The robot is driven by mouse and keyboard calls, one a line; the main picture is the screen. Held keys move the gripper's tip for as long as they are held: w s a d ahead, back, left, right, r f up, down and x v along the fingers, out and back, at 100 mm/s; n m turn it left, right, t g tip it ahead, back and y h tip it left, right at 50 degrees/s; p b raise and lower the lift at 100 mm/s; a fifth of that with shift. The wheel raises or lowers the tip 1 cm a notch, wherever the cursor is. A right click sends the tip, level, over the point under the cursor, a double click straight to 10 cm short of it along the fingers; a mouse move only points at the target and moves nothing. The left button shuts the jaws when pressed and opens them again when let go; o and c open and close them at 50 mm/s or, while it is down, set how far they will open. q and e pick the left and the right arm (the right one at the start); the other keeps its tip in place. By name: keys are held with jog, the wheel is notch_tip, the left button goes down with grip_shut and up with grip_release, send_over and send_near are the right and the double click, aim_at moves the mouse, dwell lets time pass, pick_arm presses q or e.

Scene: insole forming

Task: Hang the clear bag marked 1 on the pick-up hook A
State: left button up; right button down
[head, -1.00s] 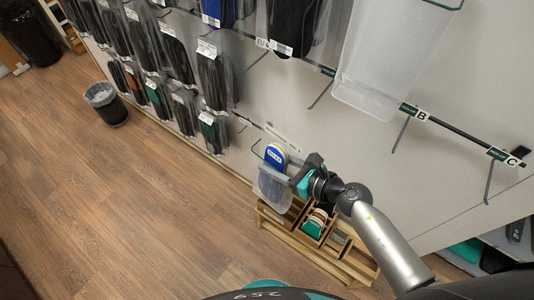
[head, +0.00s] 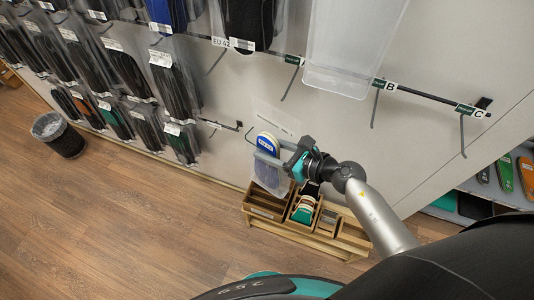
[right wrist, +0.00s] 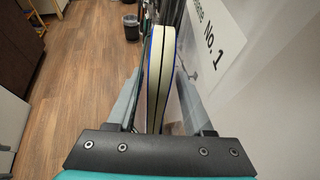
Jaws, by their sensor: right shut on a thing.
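My right gripper (head: 291,160) is shut on the clear bag (head: 270,178), which holds insoles with a blue and white top. The bag hangs from the jaws, in front of the wall above a wooden rack. In the right wrist view the insoles (right wrist: 160,75) stand on edge between the fingers, and a white label reading No. 1 (right wrist: 218,38) is at the right. On the wall rail, a green tag (head: 294,60) sits left of B, its letter hidden by a large clear container; a thin hook (head: 291,88) projects below it. My left gripper is not in view.
Hooks B (head: 375,108) and C (head: 463,138) are right of the large clear container (head: 345,60). Bagged black insoles (head: 170,85) hang on the left. A wooden rack (head: 262,212) stands below the gripper. A bin (head: 58,135) stands on open floor.

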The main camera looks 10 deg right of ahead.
jog(key=w+d+f+b, duration=0.1)
jog(key=w+d+b, duration=0.2)
jog(key=w+b, duration=0.1)
jog(key=shift+w+d+f, duration=0.2)
jog(key=shift+w+d, duration=0.2)
jog(key=shift+w, duration=0.45)
dwell(0.7)
